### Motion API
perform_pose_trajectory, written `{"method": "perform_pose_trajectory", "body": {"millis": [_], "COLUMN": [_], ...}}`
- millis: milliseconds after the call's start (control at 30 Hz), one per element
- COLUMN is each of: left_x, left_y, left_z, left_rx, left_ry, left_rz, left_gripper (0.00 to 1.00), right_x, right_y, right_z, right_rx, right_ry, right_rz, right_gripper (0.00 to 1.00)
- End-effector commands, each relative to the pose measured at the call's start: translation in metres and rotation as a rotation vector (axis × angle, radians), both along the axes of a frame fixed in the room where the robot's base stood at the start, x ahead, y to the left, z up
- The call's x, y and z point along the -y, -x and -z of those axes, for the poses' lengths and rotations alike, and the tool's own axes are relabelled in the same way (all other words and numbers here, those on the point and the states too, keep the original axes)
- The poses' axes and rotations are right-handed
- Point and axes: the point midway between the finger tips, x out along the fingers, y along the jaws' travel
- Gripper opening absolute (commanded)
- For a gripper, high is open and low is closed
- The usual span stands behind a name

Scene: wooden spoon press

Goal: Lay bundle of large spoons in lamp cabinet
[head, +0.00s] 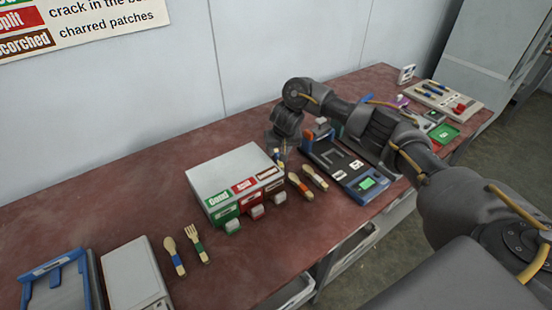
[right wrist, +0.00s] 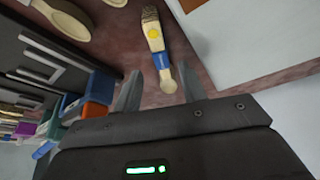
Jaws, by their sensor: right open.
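A wooden piece with a blue band (right wrist: 157,55), a yellow dot and a darkened end lies on the table in the right wrist view. Its narrow end is between the two open fingers of my right gripper (right wrist: 160,90), which do not appear to touch it. A spoon with a blue band (head: 174,256) and a fork with a green band (head: 196,243) lie at the front left. I cannot tell which thing is the lamp cabinet. My left gripper is out of view.
A white box (head: 235,169) with Good, Split and Scorched labels stands mid-table. Wooden cutlery (head: 315,177) lies right of it, beside a dark press-like device (head: 340,158) with a green screen. A blue-framed tray (head: 58,282) is at lower left. The back left table is clear.

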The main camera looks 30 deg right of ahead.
Motion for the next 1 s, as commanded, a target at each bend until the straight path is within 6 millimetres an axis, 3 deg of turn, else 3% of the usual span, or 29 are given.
{"method": "perform_pose_trajectory", "body": {"millis": [233,600,867,1000], "left_x": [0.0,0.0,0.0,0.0], "left_y": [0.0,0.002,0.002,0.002], "left_z": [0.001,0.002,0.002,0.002], "left_rx": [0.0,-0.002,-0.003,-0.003], "left_ry": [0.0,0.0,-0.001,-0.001], "left_rz": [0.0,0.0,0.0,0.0], "left_gripper": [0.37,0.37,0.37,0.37], "right_x": [-0.001,0.002,0.002,0.002], "right_y": [-0.004,-0.022,-0.023,-0.023], "right_z": [0.007,0.049,0.051,0.051], "right_rx": [0.0,-0.001,0.001,0.001], "right_ry": [0.0,0.0,0.0,0.0], "right_rz": [-0.001,-0.002,-0.004,-0.002], "right_gripper": [0.41,0.41,0.41,0.23]}}
